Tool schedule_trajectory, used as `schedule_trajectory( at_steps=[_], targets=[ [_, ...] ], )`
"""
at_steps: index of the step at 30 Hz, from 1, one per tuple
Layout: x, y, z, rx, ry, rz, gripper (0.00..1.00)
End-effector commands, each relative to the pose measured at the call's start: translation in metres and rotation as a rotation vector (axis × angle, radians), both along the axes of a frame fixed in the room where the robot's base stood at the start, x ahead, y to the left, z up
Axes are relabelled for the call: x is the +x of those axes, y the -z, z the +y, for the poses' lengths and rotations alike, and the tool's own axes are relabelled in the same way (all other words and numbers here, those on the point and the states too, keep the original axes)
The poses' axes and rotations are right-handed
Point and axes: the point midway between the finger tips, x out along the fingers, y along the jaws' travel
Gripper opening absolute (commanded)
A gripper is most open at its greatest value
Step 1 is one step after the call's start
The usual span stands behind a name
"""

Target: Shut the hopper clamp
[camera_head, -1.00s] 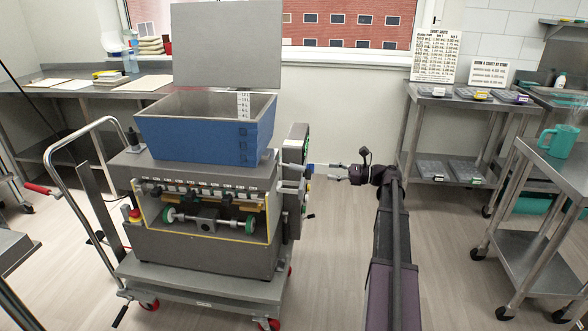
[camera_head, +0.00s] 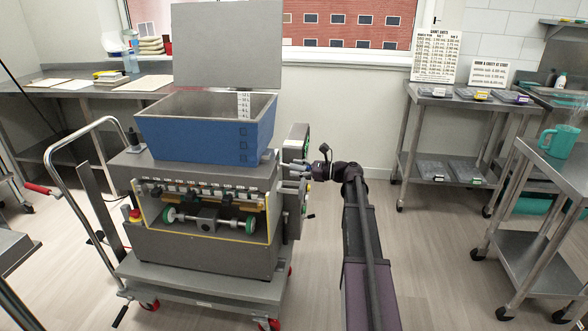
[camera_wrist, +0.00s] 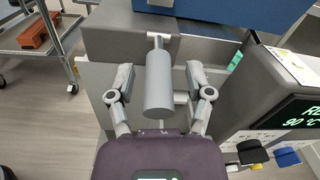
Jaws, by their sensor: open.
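The blue hopper (camera_head: 200,140) sits on the grey depositor (camera_head: 205,245), and its lower edge shows at the top of the wrist view (camera_wrist: 245,15). What looks like the hopper clamp, a grey cylindrical handle (camera_wrist: 158,88) on a thin stem, sticks out from the machine's side toward my wrist camera. My gripper (camera_wrist: 160,76) is open, with one finger left and one right of the handle. Gaps show on both sides, and I see no contact. In the head view my gripper (camera_head: 300,170) is at the depositor's right side, where the clamp is too small to tell apart.
The depositor stands on a wheeled cart (camera_head: 200,287). A steel trolley (camera_head: 540,190) is at the right. Floor between is free.

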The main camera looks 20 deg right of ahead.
Motion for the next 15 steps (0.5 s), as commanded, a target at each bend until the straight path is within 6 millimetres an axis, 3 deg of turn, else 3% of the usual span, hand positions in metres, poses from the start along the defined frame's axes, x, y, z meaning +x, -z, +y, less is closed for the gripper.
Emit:
schedule_trajectory(
  at_steps=[12,13,15],
  targets=[
    [0.0029,0.0,0.004,0.0,0.001,0.0,0.67],
    [0.0029,0.0,0.004,0.0,0.001,0.0,0.61],
    [0.0029,0.0,0.004,0.0,0.0,0.0,0.4]
  ],
)
